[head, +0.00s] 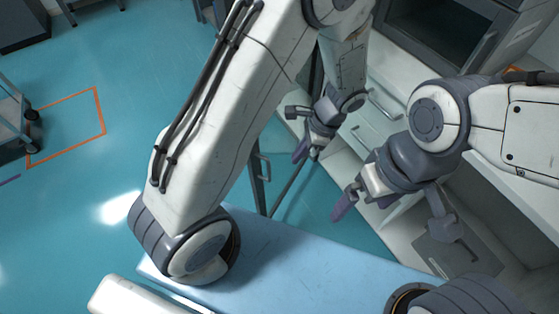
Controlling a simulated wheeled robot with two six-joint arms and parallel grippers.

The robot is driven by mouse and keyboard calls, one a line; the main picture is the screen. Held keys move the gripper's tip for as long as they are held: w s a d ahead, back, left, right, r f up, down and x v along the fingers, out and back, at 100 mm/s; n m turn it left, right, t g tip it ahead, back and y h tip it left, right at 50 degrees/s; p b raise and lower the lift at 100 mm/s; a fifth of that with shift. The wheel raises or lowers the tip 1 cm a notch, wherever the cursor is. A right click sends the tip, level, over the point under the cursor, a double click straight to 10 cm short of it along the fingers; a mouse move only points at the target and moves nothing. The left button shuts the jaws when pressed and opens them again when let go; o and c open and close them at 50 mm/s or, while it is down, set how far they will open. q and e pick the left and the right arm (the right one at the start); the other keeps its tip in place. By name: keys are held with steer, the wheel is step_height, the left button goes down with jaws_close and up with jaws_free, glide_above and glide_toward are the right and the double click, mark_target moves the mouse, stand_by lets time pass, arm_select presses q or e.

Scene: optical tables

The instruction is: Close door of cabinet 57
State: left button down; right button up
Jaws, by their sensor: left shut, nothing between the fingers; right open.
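A dark-framed glass door (256,185) with a bar handle (264,167) stands open from the white cabinet (324,165) in the middle of the head view; no number is readable. The floor shows through its pane, and my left arm hides part of it. My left gripper (306,150) is shut and empty by the far end of the door's slanting frame bar; I cannot tell whether it touches. My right gripper (345,203) is open and empty, nearer to me and to the right, in front of the cabinet's open side.
White drawers (372,128) with bar handles lie right of my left gripper. A dark-framed glass-fronted unit (440,32) is at the top right. A grey cart (14,118) stands at far left, near an orange floor outline (104,112).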

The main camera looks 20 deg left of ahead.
arm_select(q)
steer(key=a, duration=0.1)
steer(key=s+a+f, duration=0.1)
steer(key=a, duration=0.1)
steer(key=s+a+f, duration=0.1)
steer(key=shift+a+f, duration=0.2)
steer(key=shift+a, duration=0.05)
steer(key=shift+a, duration=0.1)
